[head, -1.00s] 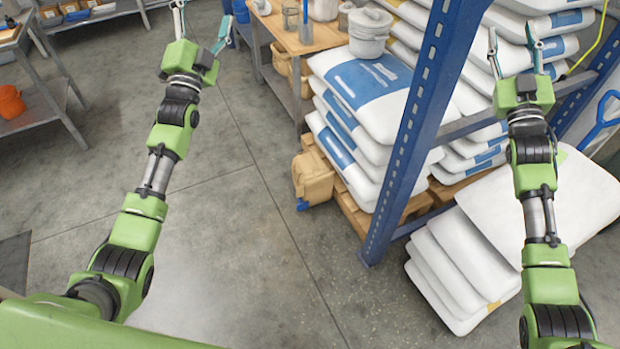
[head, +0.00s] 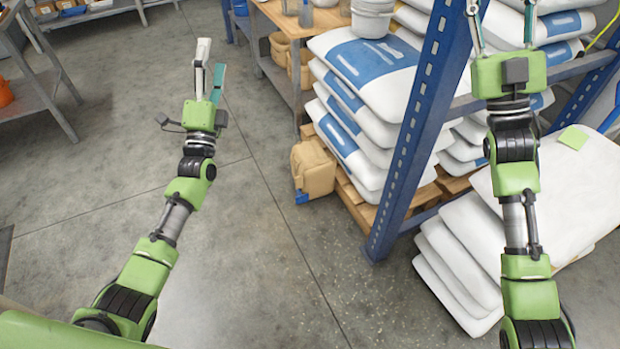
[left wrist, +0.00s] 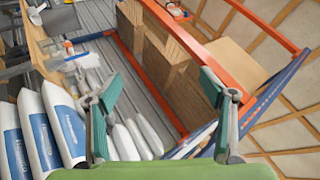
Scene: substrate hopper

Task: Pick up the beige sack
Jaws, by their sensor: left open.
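The beige sack (head: 313,168) stands on the floor in the head view, against the corner of a pallet, with a small blue patch at its base. I cannot make it out in the left wrist view. My left gripper (head: 211,70) is open and empty, up and to the left of the sack in the head view and apart from it. Its two spread fingers also show in the left wrist view (left wrist: 160,82). My right gripper (head: 502,10) is open at the upper right, beyond the blue post, its fingertips at the picture's top edge.
A blue rack post (head: 415,140) rises right of the sack. White and blue bags (head: 365,75) are stacked on the wooden pallet behind it. More white sacks (head: 460,255) lie at the lower right. A workbench (head: 300,35) stands behind. The floor left of the sack is clear.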

